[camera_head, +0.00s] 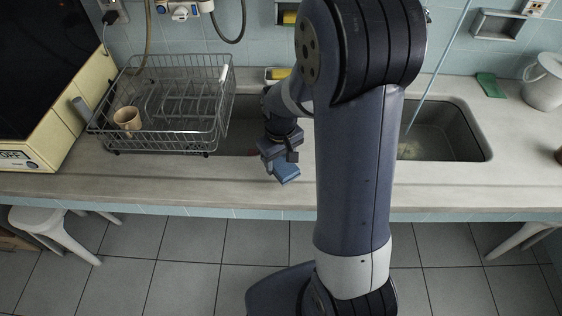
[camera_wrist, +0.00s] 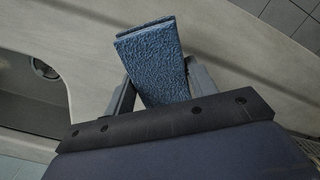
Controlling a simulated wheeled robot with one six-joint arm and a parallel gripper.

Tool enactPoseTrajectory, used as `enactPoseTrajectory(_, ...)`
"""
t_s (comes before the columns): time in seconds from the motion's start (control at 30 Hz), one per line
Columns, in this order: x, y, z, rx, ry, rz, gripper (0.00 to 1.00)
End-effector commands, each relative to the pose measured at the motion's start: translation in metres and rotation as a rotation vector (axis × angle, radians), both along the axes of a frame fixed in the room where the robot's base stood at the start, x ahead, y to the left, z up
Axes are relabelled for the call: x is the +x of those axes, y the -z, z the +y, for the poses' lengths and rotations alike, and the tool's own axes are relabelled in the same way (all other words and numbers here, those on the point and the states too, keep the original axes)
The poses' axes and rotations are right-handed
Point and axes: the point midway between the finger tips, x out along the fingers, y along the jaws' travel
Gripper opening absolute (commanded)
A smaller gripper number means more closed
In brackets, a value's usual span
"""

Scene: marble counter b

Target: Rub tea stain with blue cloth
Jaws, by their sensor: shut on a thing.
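The blue cloth (camera_head: 286,173) is a folded, textured block in the jaws of my gripper (camera_head: 280,160). In the wrist view the cloth (camera_wrist: 154,62) stands out between the two fingers of my gripper (camera_wrist: 158,92), which is shut on it. In the head view it is over the front part of the pale counter (camera_head: 220,180), between the two sinks. I cannot tell whether it touches the counter. No tea stain can be made out; my arm hides part of the counter.
A wire dish rack (camera_head: 165,105) with a tan cup (camera_head: 127,118) stands at left, beside a yellow appliance (camera_head: 50,120). A sink (camera_head: 445,135) lies at right. A green pad (camera_head: 490,85) and a white pitcher (camera_head: 543,82) are at back right. The front counter strip is clear.

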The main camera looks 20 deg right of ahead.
Motion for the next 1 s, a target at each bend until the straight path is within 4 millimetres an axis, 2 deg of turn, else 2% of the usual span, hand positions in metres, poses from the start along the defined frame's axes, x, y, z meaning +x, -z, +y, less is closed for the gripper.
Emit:
enactPoseTrajectory(0.03, 0.001, -0.009, 0.001, 0.0, 0.0, -0.001, 0.19)
enactPoseTrajectory(0.43, 0.002, -0.044, 0.003, 0.0, 0.001, -0.001, 0.19)
enactPoseTrajectory(1.0, 0.002, -0.047, 0.003, 0.0, 0.002, 0.0, 0.19)
